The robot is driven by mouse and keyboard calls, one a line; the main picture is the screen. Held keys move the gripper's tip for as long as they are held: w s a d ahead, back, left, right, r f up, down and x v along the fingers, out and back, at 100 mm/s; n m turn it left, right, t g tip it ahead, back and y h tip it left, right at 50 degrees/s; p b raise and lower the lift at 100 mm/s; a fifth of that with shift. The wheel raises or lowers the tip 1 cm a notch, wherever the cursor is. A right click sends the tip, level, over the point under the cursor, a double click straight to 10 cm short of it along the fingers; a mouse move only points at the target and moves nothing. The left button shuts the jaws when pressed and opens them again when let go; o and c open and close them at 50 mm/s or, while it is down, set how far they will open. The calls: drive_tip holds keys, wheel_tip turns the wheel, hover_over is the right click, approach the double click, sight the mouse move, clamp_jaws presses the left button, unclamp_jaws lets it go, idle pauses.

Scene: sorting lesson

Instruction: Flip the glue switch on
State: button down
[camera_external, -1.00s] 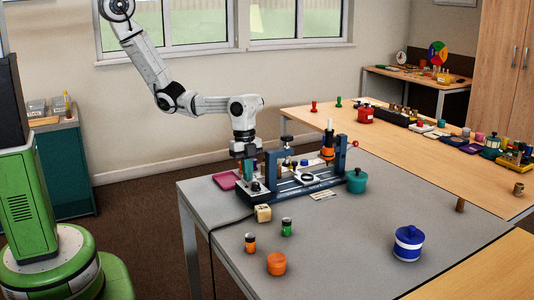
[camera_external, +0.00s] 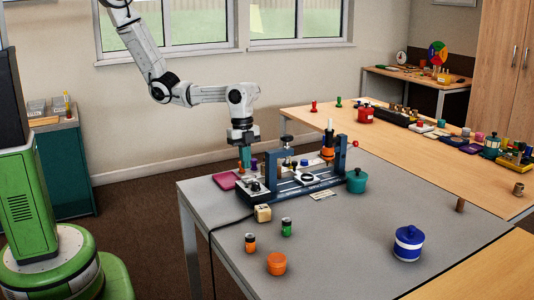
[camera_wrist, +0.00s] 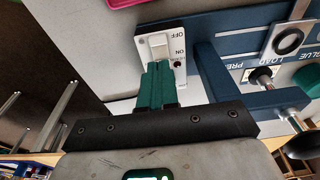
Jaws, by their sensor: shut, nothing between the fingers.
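The switch (camera_wrist: 158,42) is a pale rocker on a white plate marked OFF and ON, at the left end of the blue fixture (camera_external: 318,185). In the wrist view my gripper (camera_wrist: 158,66) has its two teal fingers together, with nothing between them. The fingertips show just below the rocker, beside the ON label, and cover its lower part. I cannot tell whether they touch it or which way it is tipped. In the external view my gripper (camera_external: 245,167) points down over the fixture's left end; the switch is too small to make out there.
A blue bracket (camera_wrist: 215,80) stands close to the right of my fingers. A magenta tray (camera_external: 225,181) lies left of the fixture, and a teal pot (camera_external: 357,181) is at its right end. Small cans and a blue pot (camera_external: 408,244) stand on the grey table's front.

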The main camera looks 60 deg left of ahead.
sight(249, 180)
wheel_tip(249, 180, up, 11)
drive_tip(key=a+b, duration=0.1)
drive_tip(key=shift+a, duration=0.25)
drive_tip(key=shift+f+b, duration=0.2)
drive_tip(key=shift+b, duration=0.1)
drive_tip(key=b, duration=0.3)
drive_tip(key=d+b, duration=0.1)
drive_tip(key=b, duration=0.2)
drive_tip(key=shift+w+f, duration=0.1)
drive_tip(key=shift+f, duration=0.1)
drive_tip(key=shift+d+r+b, duration=0.1)
drive_tip(key=shift+r+b, duration=0.2)
drive_tip(key=shift+b, duration=0.25)
drive_tip(key=f+b, duration=0.2)
drive_tip(key=f, duration=0.2)
drive_tip(key=d+f+b, duration=0.1)
drive_tip(key=f+b, duration=0.1)
drive_tip(key=f, duration=0.2)
drive_tip(key=f+b, duration=0.1)
drive_tip(key=f, duration=0.4)
drive_tip(key=shift+d+b, duration=0.4)
drive_tip(key=shift+d+f, duration=0.1)
drive_tip(key=shift+f, duration=0.3)
